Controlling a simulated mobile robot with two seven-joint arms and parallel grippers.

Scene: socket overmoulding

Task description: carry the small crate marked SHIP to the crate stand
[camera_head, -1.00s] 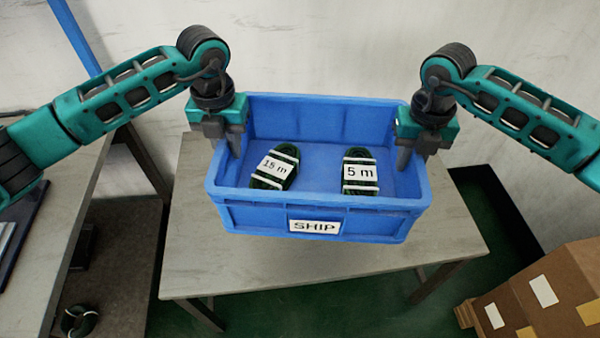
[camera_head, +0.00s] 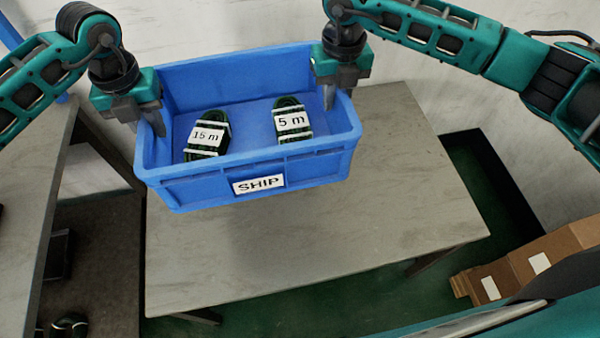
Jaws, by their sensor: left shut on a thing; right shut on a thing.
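The blue crate marked SHIP (camera_head: 205,190) is in the upper middle of the head view, slightly tilted in the picture. Two dark green cable coils lie inside it, one labelled 15 m (camera_head: 207,136) and one labelled 5 m (camera_head: 291,122). My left gripper (camera_head: 155,122) is shut on the crate's left end wall. My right gripper (camera_head: 328,95) is shut on its right end wall. The crate appears in front of and over a grey table (camera_head: 390,220). I cannot tell whether its underside touches the tabletop. No stand is clearly marked as the crate stand.
Another bench (camera_head: 30,200) with a lower shelf (camera_head: 95,245) is at the left, with a dark coil (camera_head: 68,325) on the shelf. Cardboard boxes (camera_head: 530,262) stand on the green floor at the lower right. The grey table is bare right of and before the crate.

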